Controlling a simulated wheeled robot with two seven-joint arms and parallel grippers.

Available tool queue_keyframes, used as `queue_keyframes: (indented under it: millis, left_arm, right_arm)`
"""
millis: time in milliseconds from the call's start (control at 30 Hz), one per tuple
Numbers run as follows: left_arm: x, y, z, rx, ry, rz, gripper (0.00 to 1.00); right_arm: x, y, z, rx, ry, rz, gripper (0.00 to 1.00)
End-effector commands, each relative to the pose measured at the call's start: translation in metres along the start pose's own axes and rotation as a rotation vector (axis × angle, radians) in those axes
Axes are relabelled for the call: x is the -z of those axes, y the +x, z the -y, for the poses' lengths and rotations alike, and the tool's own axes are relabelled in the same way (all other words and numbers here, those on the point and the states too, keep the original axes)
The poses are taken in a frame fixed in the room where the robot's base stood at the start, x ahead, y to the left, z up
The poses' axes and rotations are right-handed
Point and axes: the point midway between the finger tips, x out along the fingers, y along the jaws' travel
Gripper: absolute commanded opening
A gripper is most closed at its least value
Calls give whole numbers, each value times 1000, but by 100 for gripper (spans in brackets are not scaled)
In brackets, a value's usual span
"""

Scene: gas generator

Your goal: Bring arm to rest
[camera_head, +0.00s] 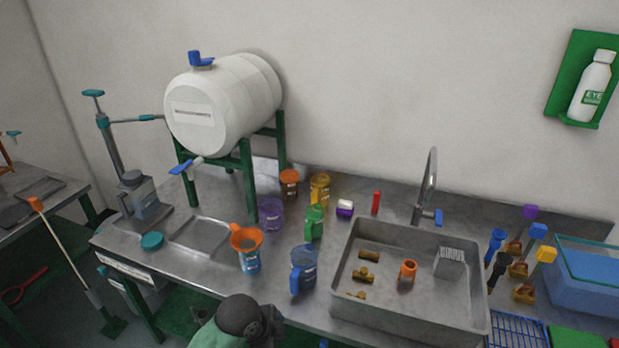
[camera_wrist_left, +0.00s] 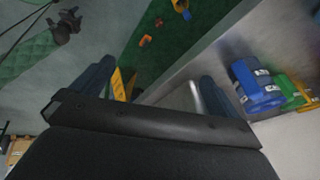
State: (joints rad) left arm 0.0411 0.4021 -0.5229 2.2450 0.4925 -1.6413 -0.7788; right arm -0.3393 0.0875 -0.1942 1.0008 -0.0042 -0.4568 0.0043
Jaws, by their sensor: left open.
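My left arm (camera_head: 241,318) shows at the bottom middle of the head view, as a dark rounded joint with a pale green part, in front of the bench edge. Its fingertips cannot be made out there. In the left wrist view my left gripper (camera_wrist_left: 154,88) is open, with its two dark blue-grey fingers wide apart. A yellow piece (camera_wrist_left: 122,85) shows beside the left-hand finger; I cannot tell what it is or how far away. Nothing is visibly held.
The steel bench (camera_head: 205,276) carries a blue jug (camera_head: 303,268), an orange funnel (camera_head: 246,238) on a container, a green jug (camera_head: 314,222) and a sink (camera_head: 408,310). A white barrel (camera_head: 225,105) stands on a green frame. In the wrist view, the blue jug (camera_wrist_left: 256,88) is right of the fingers.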

Motion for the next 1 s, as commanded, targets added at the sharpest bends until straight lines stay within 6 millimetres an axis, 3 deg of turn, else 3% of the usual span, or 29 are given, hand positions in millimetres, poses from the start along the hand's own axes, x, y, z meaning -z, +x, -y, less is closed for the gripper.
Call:
queue_keyframes:
  millis: [267, 600, 1000]
  left_arm:
    - [-26, -3, -44, 62, -394, 8, 100]
    - [-81, -16, -104, 151, -882, 77, 100]
    - [-124, -33, -149, 229, -1184, 154, 100]
  right_arm:
    - [-2, 0, -4, -3, -2, 2, 36]
    - [-3, 0, -6, -5, -3, 3, 36]
    - [-2, 0, -1, -1, 0, 2, 36]
